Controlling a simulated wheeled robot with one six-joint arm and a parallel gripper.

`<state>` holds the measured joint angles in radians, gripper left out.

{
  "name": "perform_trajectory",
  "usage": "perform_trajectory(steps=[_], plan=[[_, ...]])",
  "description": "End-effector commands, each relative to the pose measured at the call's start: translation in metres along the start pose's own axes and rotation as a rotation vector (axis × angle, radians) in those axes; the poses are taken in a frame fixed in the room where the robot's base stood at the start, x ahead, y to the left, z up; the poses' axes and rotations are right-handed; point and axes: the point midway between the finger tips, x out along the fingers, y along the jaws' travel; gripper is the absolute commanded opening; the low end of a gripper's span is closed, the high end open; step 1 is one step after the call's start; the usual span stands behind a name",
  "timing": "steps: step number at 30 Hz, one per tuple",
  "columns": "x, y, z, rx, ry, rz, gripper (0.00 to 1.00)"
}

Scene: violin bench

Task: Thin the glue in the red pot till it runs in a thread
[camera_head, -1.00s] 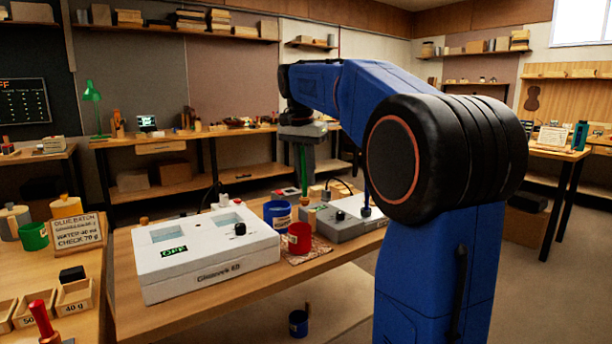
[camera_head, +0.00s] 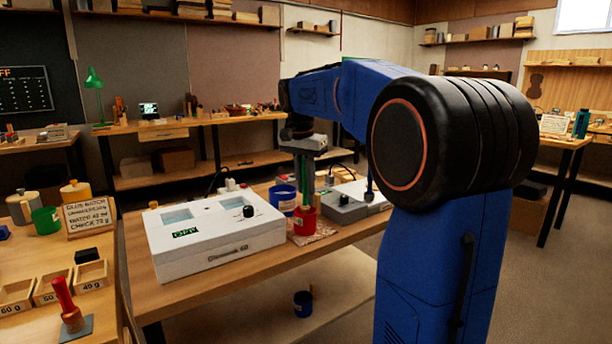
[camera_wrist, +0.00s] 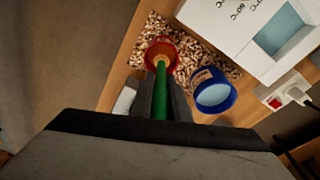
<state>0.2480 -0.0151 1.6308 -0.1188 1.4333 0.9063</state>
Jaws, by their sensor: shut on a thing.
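The red pot (camera_head: 304,224) stands on a speckled mat (camera_wrist: 200,50) beside the white box. In the wrist view the red pot (camera_wrist: 176,46) shows an orange-brown inside. My gripper (camera_wrist: 160,98) is shut on a green stick (camera_wrist: 160,78), which also shows in the head view (camera_head: 297,185). The stick points down, and its lower end is at the pot's mouth, seemingly inside; the tip is hidden. A blue pot (camera_wrist: 222,103) with pale blue liquid stands next to the red pot; it also shows in the head view (camera_head: 280,203).
A white box (camera_head: 215,258) with two wells and a green display stands left of the pots. A grey unit (camera_head: 347,213) stands to their right. A sign (camera_head: 88,215), a green pot (camera_head: 46,220) and labelled trays (camera_head: 92,276) are on the left bench.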

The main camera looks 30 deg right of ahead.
Motion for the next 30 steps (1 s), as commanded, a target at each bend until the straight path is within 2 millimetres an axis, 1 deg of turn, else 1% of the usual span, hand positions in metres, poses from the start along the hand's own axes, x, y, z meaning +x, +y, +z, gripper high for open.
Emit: perform_trajectory(steps=[9,15,21,30], plan=[[0.030,0.000,0.005,0.000,-0.001,0.001,0.00],[0.045,0.000,0.007,0.000,0.000,0.001,0.00],[0.052,0.000,0.008,0.000,0.000,0.001,0.00],[0.054,0.000,0.008,0.000,-0.001,0.002,0.00]])
